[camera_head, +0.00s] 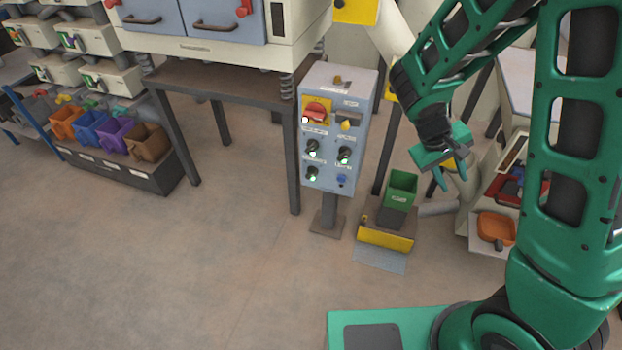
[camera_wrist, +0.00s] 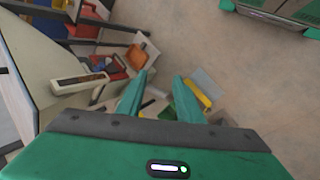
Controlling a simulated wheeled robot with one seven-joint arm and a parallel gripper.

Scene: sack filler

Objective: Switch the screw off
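A grey control box (camera_head: 338,128) stands on a post in the middle of the head view. It carries a red rotary switch (camera_head: 315,112) on a yellow plate, a smaller yellow-mounted control, several dark knobs with greenish-white lights, and a blue button (camera_head: 341,181). The labels are too small to read, so I cannot tell which control is the screw's. My gripper (camera_head: 452,177) is right of the box and apart from it, pointing down. In the wrist view my gripper (camera_wrist: 161,95) has its two fingers apart with nothing between them. The box is not recognisable in that view.
A shelf with an orange scoop (camera_head: 496,228) is at right. Floor in front is clear.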

